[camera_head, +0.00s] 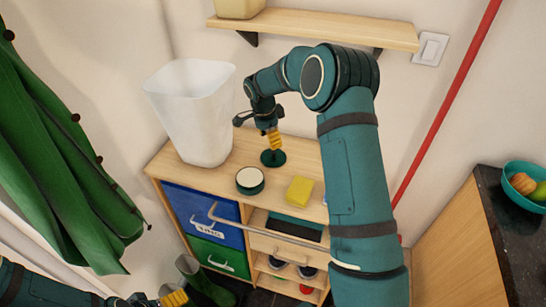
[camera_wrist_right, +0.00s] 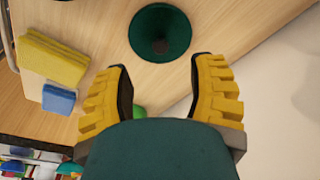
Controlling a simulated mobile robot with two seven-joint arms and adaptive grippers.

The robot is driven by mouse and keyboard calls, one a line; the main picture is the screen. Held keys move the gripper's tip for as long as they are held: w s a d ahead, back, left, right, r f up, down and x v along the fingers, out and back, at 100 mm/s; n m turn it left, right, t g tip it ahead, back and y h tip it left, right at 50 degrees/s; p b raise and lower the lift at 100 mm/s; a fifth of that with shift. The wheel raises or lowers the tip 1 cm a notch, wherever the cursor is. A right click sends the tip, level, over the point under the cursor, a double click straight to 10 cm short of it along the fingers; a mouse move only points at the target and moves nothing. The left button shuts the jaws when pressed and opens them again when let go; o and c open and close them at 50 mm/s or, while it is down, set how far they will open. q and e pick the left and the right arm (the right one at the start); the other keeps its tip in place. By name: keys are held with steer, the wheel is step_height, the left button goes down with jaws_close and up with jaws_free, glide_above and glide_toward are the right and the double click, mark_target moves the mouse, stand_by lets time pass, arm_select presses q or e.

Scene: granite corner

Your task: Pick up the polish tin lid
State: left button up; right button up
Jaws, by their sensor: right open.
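The polish tin lid (camera_head: 273,158) is a dark green disc with a small knob, lying on the wooden cabinet top. In the right wrist view the lid (camera_wrist_right: 160,22) lies beyond my fingertips, with its dark knob at the middle. My right gripper (camera_head: 273,140) is above the lid, pointing down; in the wrist view its yellow-padded fingers (camera_wrist_right: 161,70) are apart with no lid between them. The open tin (camera_head: 250,181), dark green with a cream filling, stands in front of the lid to the left. My left gripper (camera_head: 174,298) shows partly at the bottom edge; its opening is unclear.
A white bin (camera_head: 195,110) stands left of the lid. A yellow sponge (camera_head: 299,191) lies front right of it, also seen in the wrist view (camera_wrist_right: 52,58) beside a blue block (camera_wrist_right: 59,99). A shelf (camera_head: 320,27) hangs above. A rail (camera_head: 260,236) crosses the cabinet front.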

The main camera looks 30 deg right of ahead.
mark_target(273, 152)
steer(key=f, duration=0.2)
steer(key=d+f, duration=0.1)
steer(key=f, duration=0.4)
steer(key=shift+d+f+b, duration=0.15)
steer(key=shift+b, duration=0.2)
jaws_close()
